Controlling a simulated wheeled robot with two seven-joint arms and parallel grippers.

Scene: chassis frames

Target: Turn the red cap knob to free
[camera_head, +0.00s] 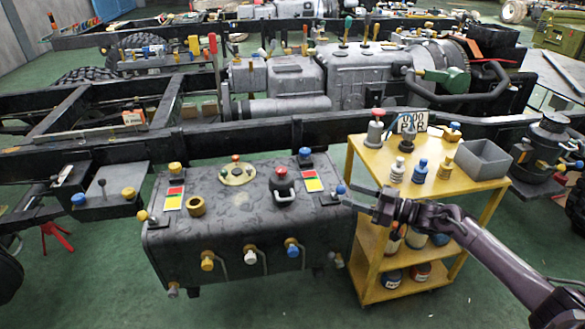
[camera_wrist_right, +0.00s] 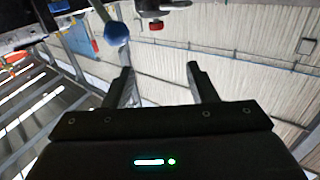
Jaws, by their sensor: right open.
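My left gripper is not in view.
A blue ball knob (camera_head: 340,189) is close to my right fingertips; a blue ball (camera_wrist_right: 117,33) also shows in the wrist view. Yellow knobs (camera_head: 174,168) and levers line the tank. A yellow cart (camera_head: 365,235) with bottles stands at the right. Black frame rails (camera_head: 230,135) run behind.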

